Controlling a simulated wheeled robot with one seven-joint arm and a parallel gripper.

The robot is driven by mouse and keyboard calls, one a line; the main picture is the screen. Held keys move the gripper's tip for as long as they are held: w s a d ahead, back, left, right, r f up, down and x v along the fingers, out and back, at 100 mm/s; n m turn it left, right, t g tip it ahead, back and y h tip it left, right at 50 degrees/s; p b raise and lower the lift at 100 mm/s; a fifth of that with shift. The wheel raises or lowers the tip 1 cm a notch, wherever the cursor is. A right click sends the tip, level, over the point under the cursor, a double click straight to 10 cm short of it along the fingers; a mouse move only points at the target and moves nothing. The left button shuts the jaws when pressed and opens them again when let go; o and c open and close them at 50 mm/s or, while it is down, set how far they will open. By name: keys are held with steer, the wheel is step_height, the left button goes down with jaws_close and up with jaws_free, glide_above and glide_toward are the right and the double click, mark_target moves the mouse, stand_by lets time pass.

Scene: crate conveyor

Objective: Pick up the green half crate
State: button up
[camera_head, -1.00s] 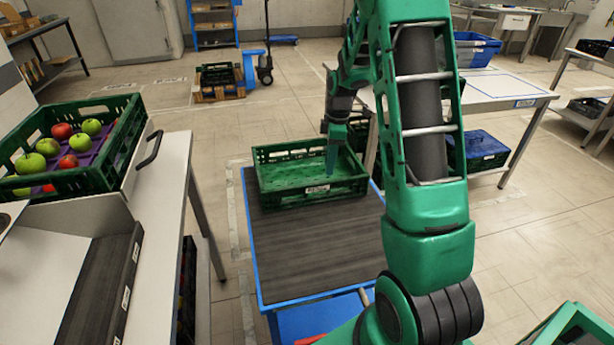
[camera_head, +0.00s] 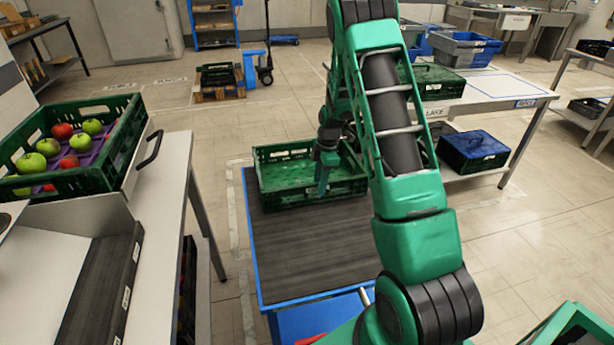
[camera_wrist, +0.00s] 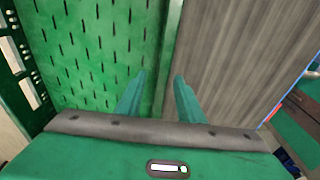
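A green half crate (camera_head: 276,180), low and seemingly empty, sits at the far end of the dark top of a blue-edged cart (camera_head: 310,255). My gripper (camera_head: 322,190) is at the crate's near side, right of its middle, and my arm covers part of the crate's right end. In the wrist view, my gripper (camera_wrist: 159,78) is open with a clear gap between its two fingers. The slotted crate floor (camera_wrist: 95,50) lies on the left finger's side and the dark cart top on the other. The crate rim runs between the fingertips; I see no contact.
A green crate of apples (camera_head: 118,165) stands on the left bench. A white table (camera_head: 500,88) at right carries another green crate (camera_head: 440,90) and blue crates (camera_head: 465,57). A blue-lidded crate (camera_head: 490,165) sits beneath. The near cart top is bare.

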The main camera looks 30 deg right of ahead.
mark_target(315, 203)
steer(key=f, duration=0.2)
steer(key=a+f, duration=0.1)
steer(key=f, duration=0.1)
steer(key=shift+f, duration=0.2)
jaws_close()
steer(key=shift+w+r, duration=0.1)
stand_by(1.1)
